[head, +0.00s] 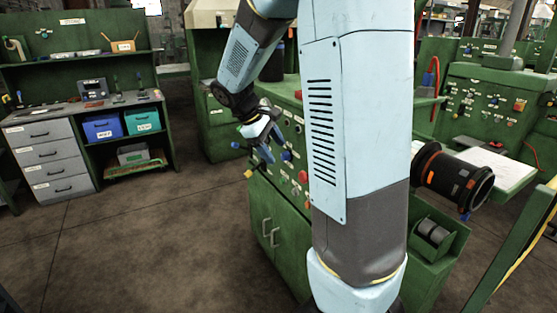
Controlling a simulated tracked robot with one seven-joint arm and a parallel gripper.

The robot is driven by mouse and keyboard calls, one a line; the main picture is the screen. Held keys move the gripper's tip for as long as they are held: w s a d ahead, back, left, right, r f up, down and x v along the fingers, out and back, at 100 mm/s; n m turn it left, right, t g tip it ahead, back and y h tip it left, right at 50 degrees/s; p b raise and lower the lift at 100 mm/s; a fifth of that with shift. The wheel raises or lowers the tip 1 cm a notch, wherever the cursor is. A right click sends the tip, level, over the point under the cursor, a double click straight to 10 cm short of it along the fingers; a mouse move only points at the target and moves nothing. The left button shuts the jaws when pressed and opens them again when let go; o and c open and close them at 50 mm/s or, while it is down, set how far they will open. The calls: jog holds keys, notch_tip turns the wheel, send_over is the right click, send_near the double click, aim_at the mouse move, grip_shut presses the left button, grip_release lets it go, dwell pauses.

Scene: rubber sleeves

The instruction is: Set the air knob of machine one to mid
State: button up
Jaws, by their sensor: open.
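A green machine cabinet (283,226) with a control panel stands at the centre, partly hidden behind my arm. Its panel carries several small controls, among them a blue knob (286,155), a red knob (303,177) and another red one (298,94). Labels are too small to read, so I cannot tell which is the air knob, how it is set, or whether this is machine one. My gripper (272,146) is open, pointing down in front of the panel's left part. No object shows between its fingers. I cannot tell whether it touches anything.
A blue ball end (235,145) and a yellow ball end (248,174) stick out left of the cabinet. A workbench (45,130) with drawers and bins stands at the left. Another green machine with a panel (488,105) stands at the right. The floor (150,235) at left front is clear.

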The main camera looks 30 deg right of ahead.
jog(key=w+d+f+n+g+h, duration=0.1)
jog(key=w+d+f+n+h, duration=0.1)
jog(key=w+f+n+h, duration=0.75)
jog(key=n+t+h, duration=0.2)
jog(key=h, duration=0.1)
send_near(282, 157)
jog(key=shift+y, duration=0.25)
jog(key=d, duration=0.8)
jog(key=shift+d+r, duration=0.1)
jog(key=shift+d, duration=0.15)
jog(key=shift+c, duration=0.3)
jog(key=c, duration=1)
